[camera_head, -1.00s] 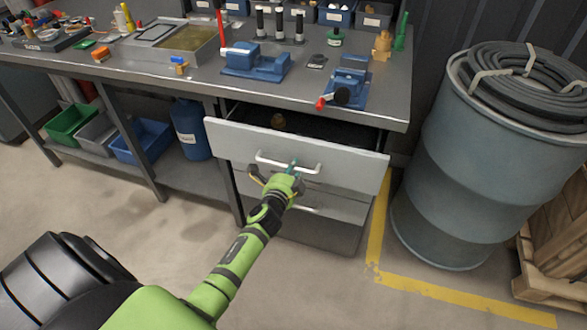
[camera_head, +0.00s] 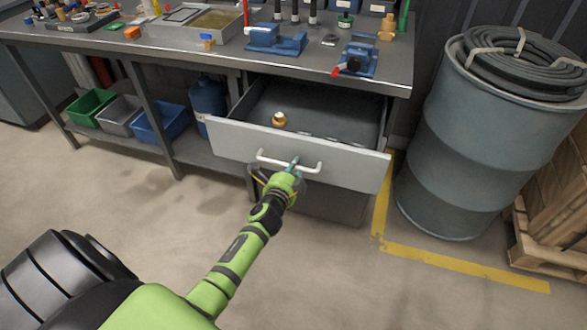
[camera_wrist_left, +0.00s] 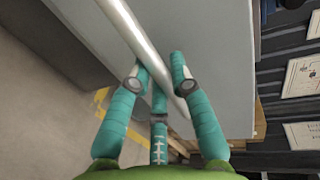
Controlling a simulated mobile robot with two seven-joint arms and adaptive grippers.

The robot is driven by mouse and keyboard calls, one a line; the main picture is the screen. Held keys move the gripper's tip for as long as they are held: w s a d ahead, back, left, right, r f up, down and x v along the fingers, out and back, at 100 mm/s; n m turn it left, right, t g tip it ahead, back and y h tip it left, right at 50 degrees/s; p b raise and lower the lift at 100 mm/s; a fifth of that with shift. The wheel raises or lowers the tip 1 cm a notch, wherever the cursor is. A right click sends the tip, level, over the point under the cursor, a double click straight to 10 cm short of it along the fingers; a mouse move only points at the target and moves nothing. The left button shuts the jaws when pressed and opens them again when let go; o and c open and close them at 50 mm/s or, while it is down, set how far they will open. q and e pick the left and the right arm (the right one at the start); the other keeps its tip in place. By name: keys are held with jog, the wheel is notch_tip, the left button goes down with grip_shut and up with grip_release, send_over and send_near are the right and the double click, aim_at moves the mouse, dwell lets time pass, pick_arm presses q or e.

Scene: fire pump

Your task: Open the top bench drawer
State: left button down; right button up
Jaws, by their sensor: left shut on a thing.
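The top bench drawer (camera_head: 225,139) stands pulled out from under the grey bench top, and its inside shows. Its white bar handle (camera_head: 312,168) runs across the front. My left gripper (camera_head: 291,168) is shut on this handle near its middle. In the left wrist view the teal fingers of the left gripper (camera_wrist_left: 160,85) close around the pale handle bar (camera_wrist_left: 135,40), with the drawer front (camera_wrist_left: 215,50) behind it. A brass-coloured fitting (camera_head: 279,119) lies inside the drawer. My right gripper is not in view.
The bench top (camera_head: 215,60) carries blue vises (camera_head: 275,40) and small parts. Bins, including a blue one (camera_head: 160,122), sit on the lower shelf at left. A large drum (camera_head: 455,150) with coiled hose stands close on the right. Floor in front is clear.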

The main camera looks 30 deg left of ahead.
pick_arm(q)
jog(key=c, duration=1.1)
grip_release()
jog(key=shift+w, duration=0.1)
jog(key=v, duration=1.2)
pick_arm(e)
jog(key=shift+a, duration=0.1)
